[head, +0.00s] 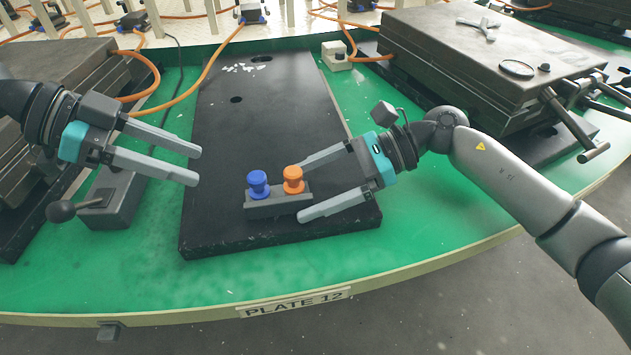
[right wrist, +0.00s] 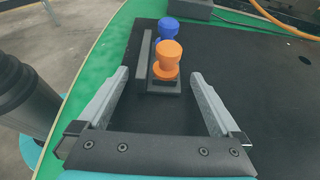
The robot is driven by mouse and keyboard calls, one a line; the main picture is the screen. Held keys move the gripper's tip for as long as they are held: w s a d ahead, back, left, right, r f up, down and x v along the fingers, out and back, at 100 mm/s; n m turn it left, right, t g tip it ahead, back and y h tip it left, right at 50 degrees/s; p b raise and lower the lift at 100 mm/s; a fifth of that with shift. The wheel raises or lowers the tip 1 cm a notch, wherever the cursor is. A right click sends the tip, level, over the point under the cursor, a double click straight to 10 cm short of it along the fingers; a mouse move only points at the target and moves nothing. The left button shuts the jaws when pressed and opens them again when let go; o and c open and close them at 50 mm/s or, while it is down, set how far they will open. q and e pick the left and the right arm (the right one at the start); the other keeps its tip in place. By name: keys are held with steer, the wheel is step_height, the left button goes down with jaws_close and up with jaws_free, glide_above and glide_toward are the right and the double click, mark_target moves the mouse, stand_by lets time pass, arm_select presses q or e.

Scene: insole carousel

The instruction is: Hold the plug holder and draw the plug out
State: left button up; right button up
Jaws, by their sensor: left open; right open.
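A grey plug holder (head: 278,206) stands on a black plate, with a blue plug (head: 257,183) at its left and an orange plug (head: 293,179) at its right. Both plugs stand upright in it. My right gripper (head: 302,190) is open, its fingers reaching on either side of the holder's right end. In the right wrist view the orange plug (right wrist: 167,60) and holder (right wrist: 164,86) lie ahead between the open fingers, with the blue plug (right wrist: 171,32) behind. My left gripper (head: 198,166) is open and empty, left of the holder over the plate's left edge.
The black plate (head: 275,120) lies on a green table marked "PLATE 12". A lever box (head: 110,200) with a black knob stands at the left. A dark mould block (head: 480,60) with handles stands at the right. The plate's far part is clear except for white scraps.

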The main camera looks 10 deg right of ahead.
steer(key=c, duration=1.5)
arm_select(q)
steer(key=shift+s+d+m, duration=0.2)
steer(key=shift+d+m, duration=0.15)
steer(key=shift+m, duration=0.05)
steer(key=shift+c, duration=0.2)
steer(key=m+t+y, duration=0.5)
steer(key=m+y, duration=0.4)
steer(key=m, duration=1)
glide_toward(256, 177)
steer(key=shift+y, duration=0.3)
steer(key=x, duration=0.5)
steer(key=shift+s+f, duration=0.15)
steer(key=shift+s, duration=0.15)
steer(key=shift+w+d+x, duration=0.1)
steer(key=shift+w+x, duration=0.05)
steer(key=shift+x, duration=1.25)
steer(key=shift+w+d+x, duration=0.15)
steer(key=shift+x, duration=1.3)
